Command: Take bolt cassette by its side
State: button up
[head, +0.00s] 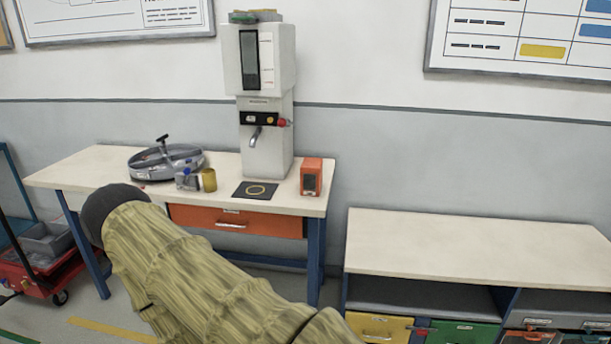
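An orange box with a dark window in its front (311,177), which looks like the bolt cassette, stands upright on the right end of the pale workbench top (95,172). It is to the right of the tall white machine, with a small gap between them. My arm, in a yellowish ribbed sleeve with a dark grey end, reaches up from the bottom toward the left front of the bench, well left of the orange box. My gripper cannot be made out, and nothing touches the box.
The white machine (267,125) has a dark ringed pad (255,190) before it. A round grey device (165,160), a small grey-blue item (187,179) and a brass cylinder (209,180) stand left. A lower bench (470,245) is right; a red cart (42,272) is left.

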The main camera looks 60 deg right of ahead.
aim_at(311, 168)
jog(key=z, duration=0.45)
jog(key=i, duration=0.55)
jog(key=z, duration=0.6)
